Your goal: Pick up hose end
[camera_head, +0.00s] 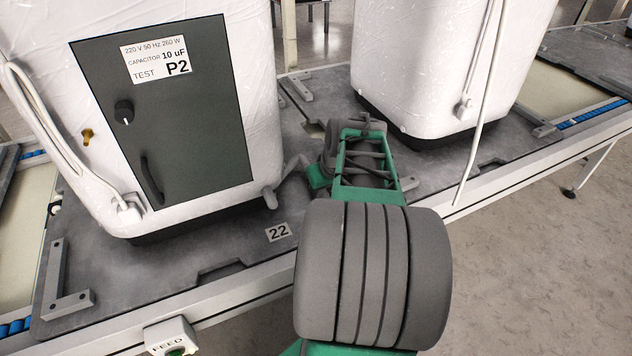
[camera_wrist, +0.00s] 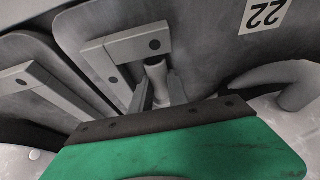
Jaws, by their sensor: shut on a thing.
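The hose end (camera_wrist: 157,76) is a short grey cylinder in the wrist view, beside a grey L-shaped bracket (camera_wrist: 120,52) on the dark plate. My gripper (camera_wrist: 158,94) has its two grey fingers on either side of the hose end and is shut on it. In the head view my green and grey arm reaches in from the bottom and largely hides the fingers and the hose end. A thick grey pipe stub (camera_head: 270,196) sticks out at the lower right corner of the left white unit; it also shows at the right of the wrist view (camera_wrist: 297,92).
The left white unit (camera_head: 232,75) has a dark panel marked P2, and a second white unit (camera_head: 440,60) stands to the right. Both stand on dark plates on a conveyor. A white cable (camera_head: 475,120) hangs from the right unit. A FEED button box (camera_head: 170,337) is at the front.

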